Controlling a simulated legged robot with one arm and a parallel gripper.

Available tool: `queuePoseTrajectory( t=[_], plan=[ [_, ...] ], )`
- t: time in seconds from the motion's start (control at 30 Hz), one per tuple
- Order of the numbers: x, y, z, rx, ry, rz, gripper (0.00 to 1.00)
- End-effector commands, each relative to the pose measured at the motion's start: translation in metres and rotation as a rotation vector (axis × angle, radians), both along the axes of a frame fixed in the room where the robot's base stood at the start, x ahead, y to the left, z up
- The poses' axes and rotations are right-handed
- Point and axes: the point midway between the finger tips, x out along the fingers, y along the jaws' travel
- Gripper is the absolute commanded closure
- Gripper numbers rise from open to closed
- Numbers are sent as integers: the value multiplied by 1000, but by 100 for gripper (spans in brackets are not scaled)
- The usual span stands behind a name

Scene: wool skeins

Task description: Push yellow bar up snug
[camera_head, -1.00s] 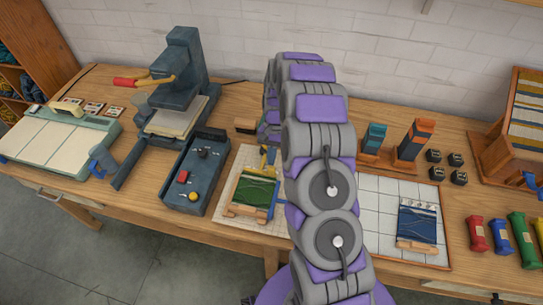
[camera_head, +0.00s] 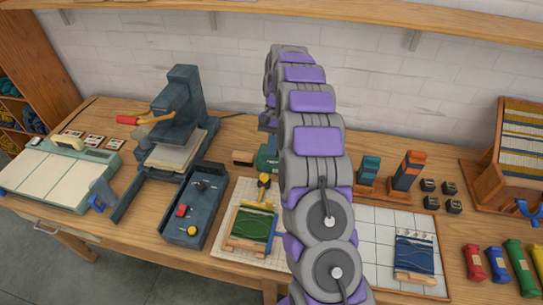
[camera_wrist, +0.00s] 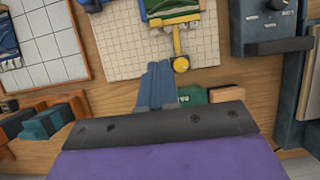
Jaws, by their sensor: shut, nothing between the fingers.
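The yellow bar (camera_wrist: 175,19) lies across the end of the green woven piece (camera_head: 252,223) on a white gridded board. A yellow stem runs from it to a round knob (camera_wrist: 180,64), which also shows in the head view (camera_head: 264,180). In the wrist view the bar looks right up against the woven piece, though any small gap is too fine to tell. My gripper (camera_wrist: 158,68) is shut and empty, its blue-grey fingers just left of the knob, apart from the bar in the picture.
A blue strip (camera_head: 278,233) stands beside the woven piece. A wood-and-green tool (camera_head: 243,157) lies behind the board. A dark control box (camera_head: 195,205) and press (camera_head: 180,125) stand left. A second tiled board (camera_head: 380,222) with a blue weave is right.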

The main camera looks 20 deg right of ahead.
Motion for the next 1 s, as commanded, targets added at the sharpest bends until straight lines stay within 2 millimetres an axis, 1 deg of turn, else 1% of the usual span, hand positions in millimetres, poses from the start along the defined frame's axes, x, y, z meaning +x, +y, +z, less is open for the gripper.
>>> queuePoseTrajectory(
  t=[0.07,0.13,0.17,0.27,0.3,0.4,0.53,0.63,1.0],
  plan=[
    [1,-1,4,1,1,0,100],
    [2,-3,-1,0,2,-1,100],
    [3,-4,-6,0,3,-1,100],
    [7,-13,-35,0,5,-3,100],
    [9,-16,-47,1,4,-2,100],
    [10,-21,-67,0,3,-1,100],
    [6,-18,-75,1,4,0,100],
    [2,-16,-88,1,1,0,100],
    [-21,0,-157,2,6,1,100]
  ],
)
